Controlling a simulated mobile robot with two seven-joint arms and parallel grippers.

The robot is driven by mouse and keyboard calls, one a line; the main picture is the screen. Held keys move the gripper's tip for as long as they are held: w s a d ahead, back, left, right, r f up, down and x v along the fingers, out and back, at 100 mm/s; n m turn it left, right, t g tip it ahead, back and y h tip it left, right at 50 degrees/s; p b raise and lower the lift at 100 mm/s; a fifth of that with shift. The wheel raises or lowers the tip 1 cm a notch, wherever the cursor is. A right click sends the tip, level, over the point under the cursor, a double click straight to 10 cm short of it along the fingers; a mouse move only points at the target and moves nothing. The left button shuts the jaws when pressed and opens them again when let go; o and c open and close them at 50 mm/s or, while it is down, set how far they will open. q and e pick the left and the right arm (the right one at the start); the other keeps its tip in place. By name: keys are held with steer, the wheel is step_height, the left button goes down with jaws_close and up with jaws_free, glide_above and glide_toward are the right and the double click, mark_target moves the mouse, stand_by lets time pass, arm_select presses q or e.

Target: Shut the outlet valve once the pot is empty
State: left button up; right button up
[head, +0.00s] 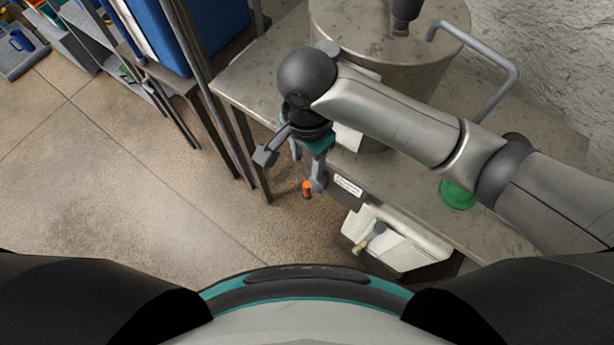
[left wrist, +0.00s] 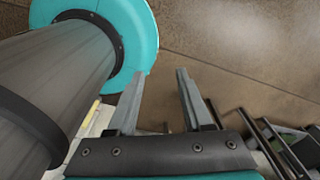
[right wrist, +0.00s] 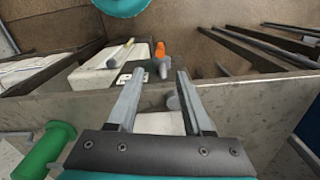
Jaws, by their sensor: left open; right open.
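A large grey metal pot (head: 345,40) stands on the metal bench. Its top looks closed, with a dark fitting on it, so I cannot see whether it is empty. An orange-tipped grey part (head: 306,189), possibly the outlet valve's handle, sticks out at the bench's front edge. It also shows in the right wrist view (right wrist: 160,50), just beyond the fingertips. My right gripper (head: 308,167) is open and close to this part; I cannot tell whether they touch. In its own view, the right gripper (right wrist: 160,82) has nothing between its fingers. My left gripper (left wrist: 161,78) is open and empty over the floor.
The metal bench (head: 490,225) carries a green cylinder (head: 457,194). A white container (head: 410,240) with a yellow-tipped item is at its front. A labelled grey plate (head: 347,192) is on the front edge. A rack with blue bins (head: 205,30) stands left.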

steer(key=b, duration=0.1)
glide_above(307, 182)
steer(key=f, duration=0.4)
steer(key=shift+s+f, duration=0.15)
steer(key=shift+s, duration=0.05)
step_height(307, 182, down, 7)
steer(key=shift+w+f+b, duration=0.1)
steer(key=shift+w+b, duration=0.05)
steer(key=shift+b, duration=0.8)
steer(key=shift+f, duration=0.4)
arm_select(q)
steer(key=f, duration=0.3)
steer(key=shift+w+a+f, duration=0.15)
steer(key=shift+w+a, duration=0.05)
steer(key=shift+w, duration=0.1)
arm_select(e)
jaws_close()
